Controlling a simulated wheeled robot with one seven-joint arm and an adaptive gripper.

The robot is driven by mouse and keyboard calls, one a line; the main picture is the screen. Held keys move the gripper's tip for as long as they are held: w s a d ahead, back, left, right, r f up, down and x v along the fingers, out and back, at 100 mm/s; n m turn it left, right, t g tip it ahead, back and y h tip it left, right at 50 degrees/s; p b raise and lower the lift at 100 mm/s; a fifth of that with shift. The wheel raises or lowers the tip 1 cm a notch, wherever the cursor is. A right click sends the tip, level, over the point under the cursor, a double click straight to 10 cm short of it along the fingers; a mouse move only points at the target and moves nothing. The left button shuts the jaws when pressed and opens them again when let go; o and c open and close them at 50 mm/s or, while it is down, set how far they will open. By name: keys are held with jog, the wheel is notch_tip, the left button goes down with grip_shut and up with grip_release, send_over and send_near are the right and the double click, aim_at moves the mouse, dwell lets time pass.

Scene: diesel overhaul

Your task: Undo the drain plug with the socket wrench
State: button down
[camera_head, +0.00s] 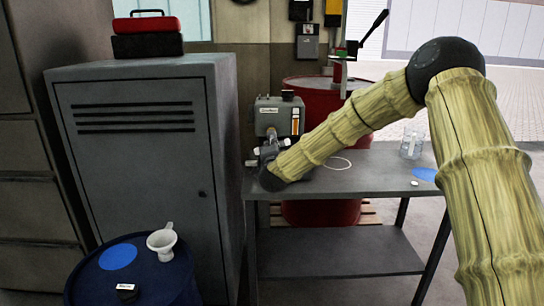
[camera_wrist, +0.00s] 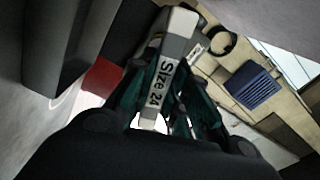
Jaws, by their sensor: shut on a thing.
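In the wrist view, my gripper (camera_wrist: 165,115) is shut on the socket wrench (camera_wrist: 178,35), a grey-white piece labelled "Size 24" that extends away between the dark green fingers. In the head view, my arm reaches down to the left end of the grey bench, in front of a grey unit (camera_head: 268,118) with an orange-marked gauge. Small pale and dark parts show around my wrist there, but I cannot tell which is wrench, gripper or unit. I cannot make out the drain plug in either view, nor whether the wrench touches it.
The bench (camera_head: 370,180) holds a white ring (camera_head: 337,163) and a clear container (camera_head: 411,145). A grey cabinet (camera_head: 145,150) stands close on the left. A blue drum (camera_head: 90,275) with a white funnel (camera_head: 162,241) is in front. A red drum (camera_head: 308,88) stands behind the bench.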

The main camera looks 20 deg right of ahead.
jog(key=m+b, duration=0.3)
jog(key=m, duration=0.1)
jog(key=shift+f+b, duration=0.25)
jog(key=shift+b, duration=0.1)
jog(key=m+b, duration=0.4)
jog(key=shift+m+b, duration=0.3)
jog(key=shift+b, duration=0.05)
jog(key=m+b, duration=0.5)
jog(key=b, duration=0.1)
jog(key=shift+r, duration=0.1)
jog(key=shift+r+m+b, duration=0.1)
jog(key=shift+m+b, duration=0.8)
jog(key=shift+r, duration=0.25)
